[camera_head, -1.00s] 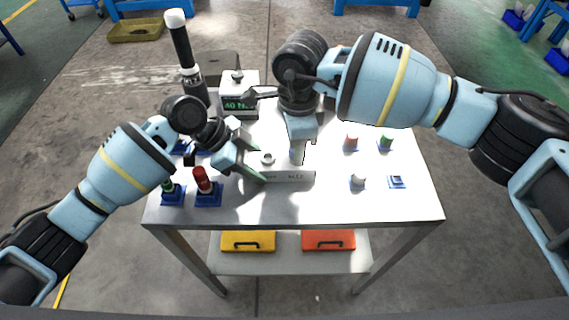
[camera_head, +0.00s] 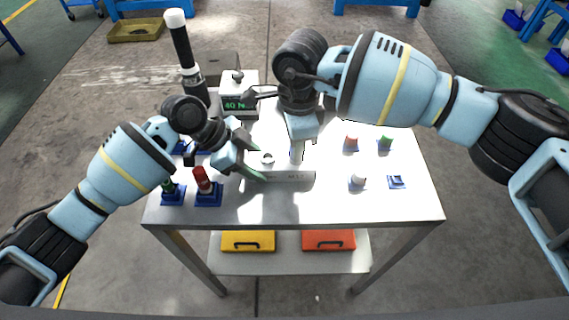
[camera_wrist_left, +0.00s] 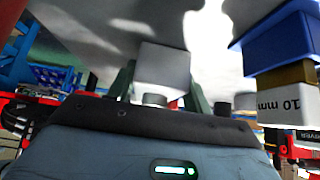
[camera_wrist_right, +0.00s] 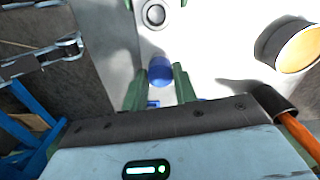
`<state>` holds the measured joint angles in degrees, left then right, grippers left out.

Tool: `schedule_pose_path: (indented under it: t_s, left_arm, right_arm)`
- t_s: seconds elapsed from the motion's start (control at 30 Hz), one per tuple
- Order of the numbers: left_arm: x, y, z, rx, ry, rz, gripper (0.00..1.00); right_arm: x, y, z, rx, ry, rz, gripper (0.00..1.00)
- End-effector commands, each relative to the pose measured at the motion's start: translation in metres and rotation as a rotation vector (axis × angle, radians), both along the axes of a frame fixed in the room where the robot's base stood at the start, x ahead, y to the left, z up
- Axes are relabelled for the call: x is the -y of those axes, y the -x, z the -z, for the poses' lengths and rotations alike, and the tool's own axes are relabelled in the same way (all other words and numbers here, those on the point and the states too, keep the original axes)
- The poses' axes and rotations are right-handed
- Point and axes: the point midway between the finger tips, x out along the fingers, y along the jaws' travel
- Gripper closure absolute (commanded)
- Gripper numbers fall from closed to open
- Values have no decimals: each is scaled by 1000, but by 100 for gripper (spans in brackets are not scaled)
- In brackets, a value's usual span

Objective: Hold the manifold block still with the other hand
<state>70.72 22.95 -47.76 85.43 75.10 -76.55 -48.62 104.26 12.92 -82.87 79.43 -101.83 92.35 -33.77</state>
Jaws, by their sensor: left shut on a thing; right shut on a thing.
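The manifold block (camera_head: 290,176) is a long pale grey bar lying near the middle of the table. My left gripper (camera_head: 252,168) is shut on its left end; in the left wrist view the grey block (camera_wrist_left: 162,68) sits between the fingers. My right gripper (camera_head: 297,142) points down over the block's right part. It is shut on a fitting (camera_head: 296,154), pale in the head view, whose blue end (camera_wrist_right: 160,71) shows between the fingers in the right wrist view. I cannot tell how far the fitting sits in the block. A round port (camera_head: 267,158) shows left of the fitting.
A device with a green display (camera_head: 236,105) stands behind the block, beside a tall black cylinder with a white top (camera_head: 181,45). Red (camera_head: 202,180) and green-topped pieces stand in blue holders at left. The front of the table is clear.

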Motion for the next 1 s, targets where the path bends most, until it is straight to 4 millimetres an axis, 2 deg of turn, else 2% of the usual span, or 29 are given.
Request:
schedule_pose_path:
  t_s: [0.4,0.8,1.0]
  left_arm:
    - [0,0,1,-2,-2,-1,81]
    - [-1,0,1,-2,-2,-1,81]
    - [-1,0,1,-2,-2,-1,81]
  right_arm:
    - [0,-1,-2,4,-1,-401,100]
    - [0,-1,-3,4,-1,-447,100]
    - [0,-1,-3,4,-1,-630,100]
